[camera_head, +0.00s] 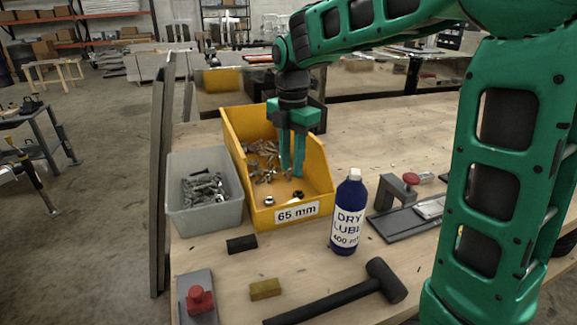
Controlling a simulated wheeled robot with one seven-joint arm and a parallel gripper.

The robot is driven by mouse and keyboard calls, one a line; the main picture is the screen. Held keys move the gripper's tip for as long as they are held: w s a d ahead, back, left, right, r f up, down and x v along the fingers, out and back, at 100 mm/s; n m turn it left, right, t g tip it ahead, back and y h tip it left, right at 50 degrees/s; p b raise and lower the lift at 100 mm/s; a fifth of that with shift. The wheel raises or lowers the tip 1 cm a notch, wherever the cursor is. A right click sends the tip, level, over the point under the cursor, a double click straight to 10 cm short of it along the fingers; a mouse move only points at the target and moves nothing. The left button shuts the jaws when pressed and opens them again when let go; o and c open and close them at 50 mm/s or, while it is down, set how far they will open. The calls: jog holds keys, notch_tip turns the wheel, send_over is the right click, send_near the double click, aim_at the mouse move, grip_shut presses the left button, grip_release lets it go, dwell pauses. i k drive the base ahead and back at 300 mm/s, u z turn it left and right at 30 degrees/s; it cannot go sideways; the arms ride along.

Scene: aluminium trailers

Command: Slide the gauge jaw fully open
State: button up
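A device that looks like the gauge stands at the right of the bench. It has a dark flat base (400,224), an upright grey bracket (392,190) and a red knob (411,179). A light block (431,208) lies on its base, and my arm partly hides its right end. I cannot tell which part is the jaw or how far it is open. My gripper (291,174) points down inside the yellow bin (234,150), well left of the device. Its two fingers look close together, and I cannot tell whether they hold anything.
The yellow bin, labelled 65 mm, holds loose metal parts. A grey bin (207,222) stands left of it. A mallet (384,278), a yellow block (265,289), a black block (242,244) and a red-knobbed plate (199,300) lie in front.

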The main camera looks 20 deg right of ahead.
aim_at(198, 301)
jog(key=k, duration=1)
